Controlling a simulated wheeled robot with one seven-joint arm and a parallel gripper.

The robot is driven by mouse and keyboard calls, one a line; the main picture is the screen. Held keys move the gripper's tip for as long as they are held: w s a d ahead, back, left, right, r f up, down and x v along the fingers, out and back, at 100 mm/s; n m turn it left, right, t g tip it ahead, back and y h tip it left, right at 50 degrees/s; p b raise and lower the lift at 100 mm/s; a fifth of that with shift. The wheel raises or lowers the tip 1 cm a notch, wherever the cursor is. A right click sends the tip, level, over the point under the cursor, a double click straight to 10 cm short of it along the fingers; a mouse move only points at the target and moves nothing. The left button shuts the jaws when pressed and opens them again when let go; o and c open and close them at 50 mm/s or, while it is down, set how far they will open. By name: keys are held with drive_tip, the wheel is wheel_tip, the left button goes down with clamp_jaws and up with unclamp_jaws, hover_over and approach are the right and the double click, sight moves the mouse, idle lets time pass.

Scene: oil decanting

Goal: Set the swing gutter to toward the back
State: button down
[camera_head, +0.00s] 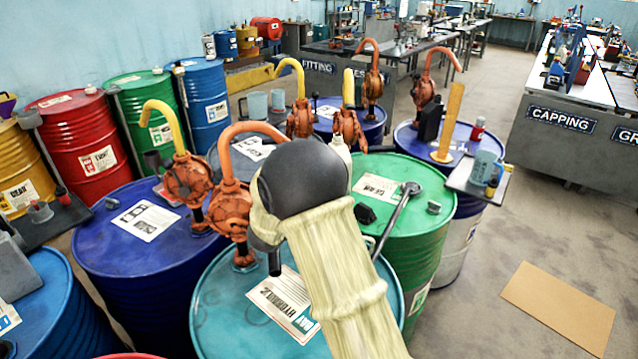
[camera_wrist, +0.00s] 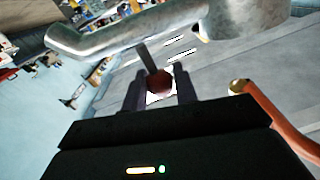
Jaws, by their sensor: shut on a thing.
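In the wrist view my gripper (camera_wrist: 160,92) has its two dark fingers on either side of a dark red knob (camera_wrist: 158,82) and is shut on it. A short grey rod (camera_wrist: 147,57) runs up from the knob toward a grey metal pipe or trough (camera_wrist: 150,28). This metal piece crosses the top of the view and may be the swing gutter; I cannot tell its direction or whether the rod joins it. In the head view my own arm covers the gripper and the knob, and I cannot make out the gutter.
Around my arm stand a teal drum (camera_head: 215,300), a green drum (camera_head: 425,235) and a blue drum (camera_head: 120,260), with orange hand pumps (camera_head: 230,210) on top. A wrench (camera_head: 395,215) lies on the green drum. Cardboard (camera_head: 560,305) lies on open floor at right.

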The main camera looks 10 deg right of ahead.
drive_tip(key=shift+s+a+m+g+h+p, duration=0.2)
drive_tip(key=shift+a+m+g+h, duration=0.45)
drive_tip(key=shift+g, duration=0.35)
drive_tip(key=shift+s+a+m+g+h+p, duration=0.2)
drive_tip(key=shift+a+m+g+h, duration=0.3)
drive_tip(key=shift+m+g, duration=0.45)
drive_tip(key=shift+s+a+m+g+h+p, duration=0.2)
drive_tip(key=shift+a+m+g+h, duration=0.25)
drive_tip(key=shift+m+g+h, duration=0.45)
drive_tip(key=c, duration=1.1)
unclamp_jaws()
drive_tip(key=shift+w, duration=0.1)
drive_tip(key=shift+c, duration=0.2)
drive_tip(key=shift+a, duration=0.1)
drive_tip(key=b+v, duration=0.4)
drive_tip(key=v, duration=1.3)
drive_tip(key=shift+a+r, duration=0.25)
drive_tip(key=shift+w, duration=0.1)
